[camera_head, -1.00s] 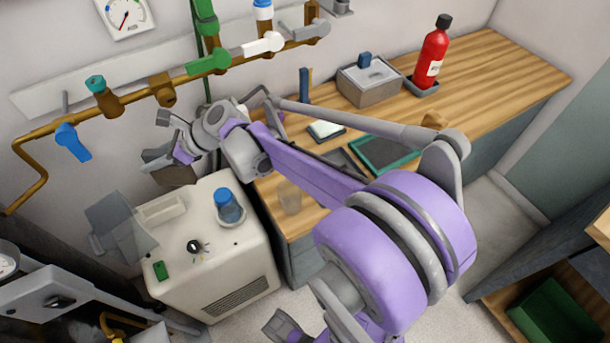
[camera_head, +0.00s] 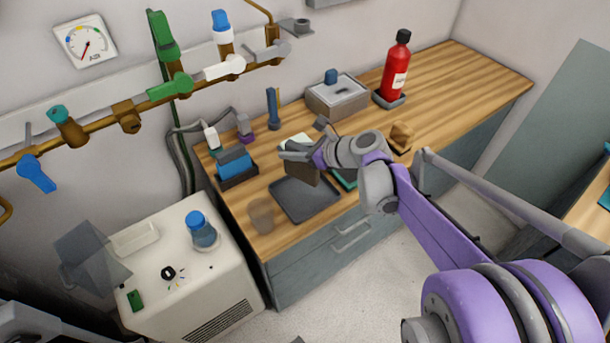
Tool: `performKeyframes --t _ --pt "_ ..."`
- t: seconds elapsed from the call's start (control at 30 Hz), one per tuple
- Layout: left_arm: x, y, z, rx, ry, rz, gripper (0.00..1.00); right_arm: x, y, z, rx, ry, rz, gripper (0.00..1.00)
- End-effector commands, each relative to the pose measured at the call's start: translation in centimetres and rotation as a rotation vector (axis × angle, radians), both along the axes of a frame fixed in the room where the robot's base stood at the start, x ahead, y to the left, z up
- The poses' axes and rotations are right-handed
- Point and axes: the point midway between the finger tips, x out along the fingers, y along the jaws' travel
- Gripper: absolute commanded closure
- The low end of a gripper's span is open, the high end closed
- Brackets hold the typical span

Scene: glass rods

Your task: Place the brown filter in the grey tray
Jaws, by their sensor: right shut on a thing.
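The brown filter (camera_head: 302,174) is a dark brown, flat-sided piece. My right gripper (camera_head: 292,151) is shut on it, and the fingers cover its top. The grey tray (camera_head: 305,208) is a flat, dark grey tray with a low rim on the wooden counter. It looks empty. The filter hangs over the tray's back right part in the picture; I cannot tell whether its lower edge touches the tray. My left gripper does not show clearly.
A frosted cup (camera_head: 262,216) stands left of the tray and a blue-filled holder (camera_head: 236,168) behind it. A green-rimmed mat (camera_head: 345,180) is partly hidden by my right arm. A grey box (camera_head: 337,97), red bottle (camera_head: 396,68) and brown block (camera_head: 401,137) stand farther right.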

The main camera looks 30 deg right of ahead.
Motion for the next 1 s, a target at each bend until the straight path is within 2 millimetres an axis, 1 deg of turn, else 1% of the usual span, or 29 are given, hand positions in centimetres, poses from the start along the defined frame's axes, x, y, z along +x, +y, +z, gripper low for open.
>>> performKeyframes --t 0.03,0.1,0.27,0.4,0.5,0.6,0.8,0.93,0.97,1.0 --pt "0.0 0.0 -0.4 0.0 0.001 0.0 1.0 0.0 0.0 -1.2 0.0 0.0 0.001 1.0" --pt "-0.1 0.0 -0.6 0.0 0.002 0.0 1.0 0.0 0.0 -2.4 0.0 0.0 0.001 1.0" --pt "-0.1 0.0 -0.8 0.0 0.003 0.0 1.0 0.0 0.0 -3.8 0.0 0.0 0.0 1.0" --pt "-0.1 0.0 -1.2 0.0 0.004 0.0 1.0 0.1 0.0 -5.9 0.0 0.0 0.0 1.0" --pt "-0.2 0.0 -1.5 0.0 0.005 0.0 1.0 0.1 0.0 -7.0 0.0 0.0 0.0 1.0" --pt "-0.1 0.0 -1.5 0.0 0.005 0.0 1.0 0.0 0.0 -7.4 0.0 0.0 0.0 1.0" --pt "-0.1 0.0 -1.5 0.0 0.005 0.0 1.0 0.0 0.0 -7.3 0.0 0.0 0.0 1.0" --pt "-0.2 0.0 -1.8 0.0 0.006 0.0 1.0 0.0 0.0 -7.7 0.0 0.0 0.0 1.0" --pt "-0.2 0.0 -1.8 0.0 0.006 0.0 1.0 0.0 0.0 -7.7 0.0 0.0 0.0 0.67" --pt "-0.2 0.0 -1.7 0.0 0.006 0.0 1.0 0.0 0.0 -7.6 0.0 0.0 0.0 0.6"
